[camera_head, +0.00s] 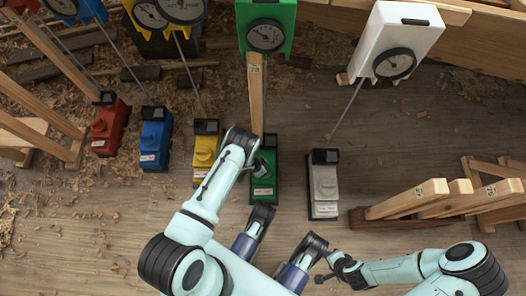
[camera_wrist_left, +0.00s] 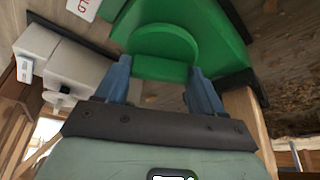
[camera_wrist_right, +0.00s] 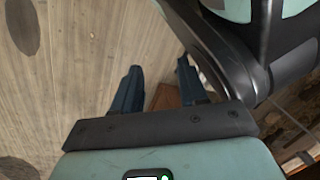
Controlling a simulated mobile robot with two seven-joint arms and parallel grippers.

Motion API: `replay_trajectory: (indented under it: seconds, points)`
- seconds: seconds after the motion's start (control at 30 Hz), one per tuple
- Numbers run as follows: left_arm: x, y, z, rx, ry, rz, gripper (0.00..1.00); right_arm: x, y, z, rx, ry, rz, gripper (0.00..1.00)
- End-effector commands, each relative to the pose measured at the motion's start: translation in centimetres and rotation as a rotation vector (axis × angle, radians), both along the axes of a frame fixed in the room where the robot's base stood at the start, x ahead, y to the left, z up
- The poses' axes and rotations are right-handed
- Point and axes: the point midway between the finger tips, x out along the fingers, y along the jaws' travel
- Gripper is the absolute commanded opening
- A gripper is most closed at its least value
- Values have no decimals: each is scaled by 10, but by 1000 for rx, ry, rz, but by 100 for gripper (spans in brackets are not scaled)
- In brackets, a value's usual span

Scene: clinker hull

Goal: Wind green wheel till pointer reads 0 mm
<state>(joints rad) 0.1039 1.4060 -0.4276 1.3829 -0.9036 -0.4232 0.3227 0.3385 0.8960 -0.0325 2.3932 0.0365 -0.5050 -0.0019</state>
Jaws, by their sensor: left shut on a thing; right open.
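The green unit (camera_head: 264,187) stands on the floor in the middle of the head view. A green gauge box (camera_head: 281,18) with a round dial (camera_head: 265,36) stands behind it; the pointer's reading is too small to make out. My left gripper (camera_head: 257,165) is at the green unit, and my arm partly covers it. In the left wrist view my left gripper (camera_wrist_left: 160,82) has its blue fingers on either side of the round green wheel (camera_wrist_left: 163,45), shut on it. My right gripper (camera_wrist_right: 158,85) is open and empty in the right wrist view, away from the green unit.
Red (camera_head: 110,127), blue (camera_head: 155,143) and yellow (camera_head: 205,155) units stand left of the green one. A white unit (camera_head: 324,187) with a white gauge box (camera_head: 402,28) is to its right. Wooden frames (camera_head: 440,195) stand at right. Shavings litter the left floor.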

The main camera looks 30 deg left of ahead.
Motion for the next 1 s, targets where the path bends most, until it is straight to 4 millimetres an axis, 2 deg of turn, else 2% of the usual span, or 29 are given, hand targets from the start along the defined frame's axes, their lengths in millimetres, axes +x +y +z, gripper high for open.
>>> replay_trajectory:
  seconds: [0.3,0.5,1.0]
  points:
    - [3,2,-1,0,-4,-164,38,-41,-5,-28,8,137,-14,43]
    - [3,3,0,1,-5,-346,38,-62,-8,-36,14,206,-21,43]
    - [4,3,0,2,0,-785,38,-65,-8,-36,14,214,-21,43]
